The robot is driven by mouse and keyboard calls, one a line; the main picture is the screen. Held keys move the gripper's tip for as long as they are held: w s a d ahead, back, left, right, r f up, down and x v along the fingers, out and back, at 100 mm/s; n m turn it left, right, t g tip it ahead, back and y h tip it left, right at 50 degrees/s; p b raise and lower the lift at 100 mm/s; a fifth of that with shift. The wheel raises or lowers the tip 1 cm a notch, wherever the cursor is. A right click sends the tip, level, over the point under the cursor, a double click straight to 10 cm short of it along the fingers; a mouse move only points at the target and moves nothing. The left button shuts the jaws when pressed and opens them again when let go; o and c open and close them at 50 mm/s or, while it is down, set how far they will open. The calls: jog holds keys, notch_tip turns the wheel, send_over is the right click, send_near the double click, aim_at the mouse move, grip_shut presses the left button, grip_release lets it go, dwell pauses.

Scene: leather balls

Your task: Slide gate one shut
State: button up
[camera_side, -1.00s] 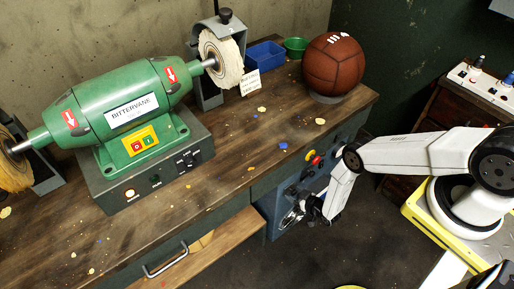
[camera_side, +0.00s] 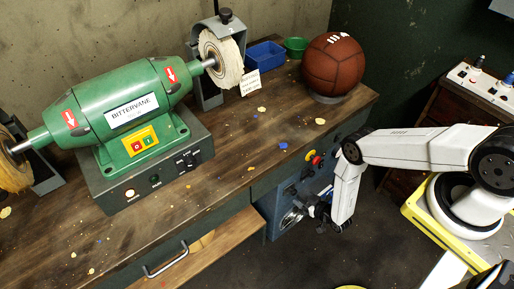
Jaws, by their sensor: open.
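My gripper (camera_side: 322,213) is small and dark in this view, low in front of the blue-grey panel (camera_side: 277,203) on the bench front. Its jaws are open, and I see nothing between them. A round metallic fitting (camera_side: 291,217) shows on the panel just left of my gripper. I cannot tell whether the two touch. No part can be made out clearly as gate one, and my gripper and wrist hide some of the panel.
A drawer (camera_side: 205,246) stands partly open at the left. The bench top (camera_side: 235,205) carries a green buffing machine (camera_side: 125,108) and a leather ball (camera_side: 333,65). Floor is free below my gripper.

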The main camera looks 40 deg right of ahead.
jog(key=shift+v, duration=1.65)
jog(key=s+a+r+n+g+y, duration=0.55)
jog(key=a+n, duration=0.25)
jog(key=a, duration=0.2)
jog(key=s+a+r+n+g+y, duration=0.4)
jog(key=s+a+r+n+y, duration=0.15)
jog(key=a+n, duration=0.35)
jog(key=w+d+r+m+h, duration=0.3)
jog(key=w+d+r+h, duration=0.1)
jog(key=w+r, duration=0.35)
jog(key=w+d+r+m+h, duration=0.2)
jog(key=w+d+r+h, duration=0.15)
jog(key=w+r, duration=0.45)
jog(key=s+d+r+m+h, duration=0.1)
jog(key=s+d+r+m, duration=0.2)
jog(key=r, duration=0.4)
jog(key=s+d+r+m+g+h, duration=0.1)
jog(key=s+d+r+m, duration=0.2)
jog(key=r+m, duration=0.2)
jog(key=s+d+r+m+h, duration=0.1)
jog(key=s+d+r+m, duration=0.2)
jog(key=r, duration=0.6)
jog(key=shift+r+m, duration=0.25)
jog(key=shift+m, duration=0.25)
